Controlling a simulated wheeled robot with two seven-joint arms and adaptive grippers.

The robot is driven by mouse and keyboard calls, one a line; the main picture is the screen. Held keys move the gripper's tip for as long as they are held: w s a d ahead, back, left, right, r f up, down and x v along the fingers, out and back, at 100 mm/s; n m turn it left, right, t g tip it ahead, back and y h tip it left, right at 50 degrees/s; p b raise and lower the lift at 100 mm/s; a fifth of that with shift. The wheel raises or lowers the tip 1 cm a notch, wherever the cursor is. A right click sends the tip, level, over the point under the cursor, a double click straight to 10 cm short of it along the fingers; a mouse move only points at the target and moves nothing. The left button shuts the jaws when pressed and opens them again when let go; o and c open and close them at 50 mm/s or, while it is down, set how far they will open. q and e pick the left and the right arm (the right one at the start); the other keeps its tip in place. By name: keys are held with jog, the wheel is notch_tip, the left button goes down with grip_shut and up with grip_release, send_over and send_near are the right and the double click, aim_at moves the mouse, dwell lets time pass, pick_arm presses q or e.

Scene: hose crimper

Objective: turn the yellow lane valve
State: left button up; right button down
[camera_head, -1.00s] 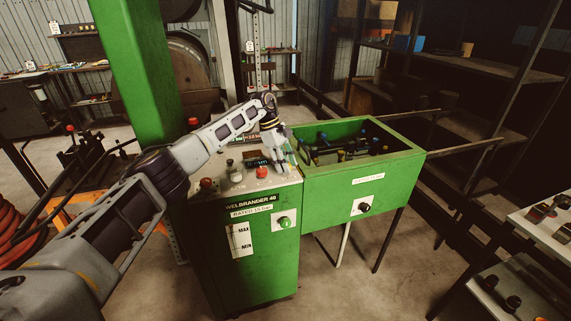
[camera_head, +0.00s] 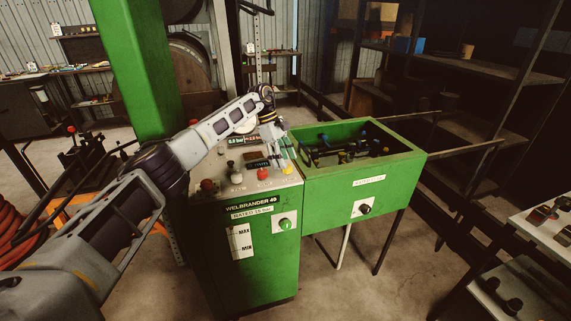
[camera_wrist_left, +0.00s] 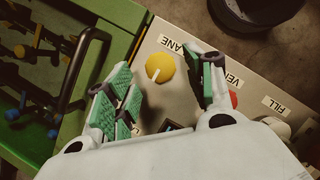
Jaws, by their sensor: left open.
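The yellow lane valve (camera_wrist_left: 160,67) is a round yellow knob with a white pointer line, on a pale panel beside a label that reads LANE, upside down. My left gripper (camera_wrist_left: 165,88) is open, its green-padded fingers on either side of the knob's near edge in the left wrist view. The knob sits between and slightly beyond the fingertips, with gaps visible on both sides. My right gripper is not in view.
A red button (camera_head: 262,174), a red knob (camera_head: 207,184) and a display (camera_head: 243,140) share the panel. The green trough (camera_head: 340,185) with several blue and yellow fittings adjoins on the right. A black curved handle (camera_wrist_left: 80,70) stands close to the left finger.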

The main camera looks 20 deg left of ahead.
pick_arm(q)
jog(key=v, duration=0.9)
dwell(0.5)
